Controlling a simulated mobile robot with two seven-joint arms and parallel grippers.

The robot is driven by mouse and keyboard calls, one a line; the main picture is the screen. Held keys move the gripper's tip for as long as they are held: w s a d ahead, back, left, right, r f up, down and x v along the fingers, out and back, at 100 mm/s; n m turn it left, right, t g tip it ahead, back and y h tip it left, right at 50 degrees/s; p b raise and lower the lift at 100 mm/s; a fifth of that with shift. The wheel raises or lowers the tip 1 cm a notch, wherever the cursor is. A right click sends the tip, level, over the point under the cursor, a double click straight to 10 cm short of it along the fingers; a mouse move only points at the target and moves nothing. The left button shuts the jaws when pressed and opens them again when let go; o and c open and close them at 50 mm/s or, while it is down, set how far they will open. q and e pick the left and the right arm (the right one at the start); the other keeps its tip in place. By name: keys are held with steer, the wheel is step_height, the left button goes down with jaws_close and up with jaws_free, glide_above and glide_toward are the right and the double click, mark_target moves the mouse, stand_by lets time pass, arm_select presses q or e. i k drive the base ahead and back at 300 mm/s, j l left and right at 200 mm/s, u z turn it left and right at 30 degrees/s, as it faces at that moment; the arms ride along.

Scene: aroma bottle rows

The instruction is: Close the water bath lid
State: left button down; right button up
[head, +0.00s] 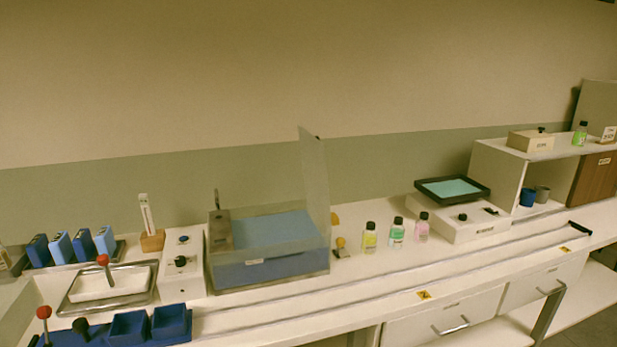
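The water bath (268,268) stands on the bench left of the middle, a clear-walled box with blue water inside. Its lid (315,180) is a clear, greyish panel standing almost upright at the bath's right edge, so the bath is open on top. A small grey control block sits at the bath's left end. Neither of my grippers shows in the head view.
Yellow, green and pink bottles (397,232) stand right of the bath, with a small yellow-knobbed item (341,246) close by its lid side. A white control box (183,262) stands close on the left. A black-rimmed tray device (452,189) is farther right. Bench rails run in front.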

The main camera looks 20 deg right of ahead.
mark_target(314, 153)
steer(key=l+u, duration=0.15)
steer(key=l, duration=0.3)
steer(key=k+l+u, duration=0.1)
steer(key=l, duration=0.35)
steer(key=k+l, duration=0.1)
steer(key=l, duration=0.5)
steer(key=k+l, duration=0.1)
steer(key=l, duration=0.5)
steer(key=k+l+u, duration=0.1)
steer(key=l, duration=0.5)
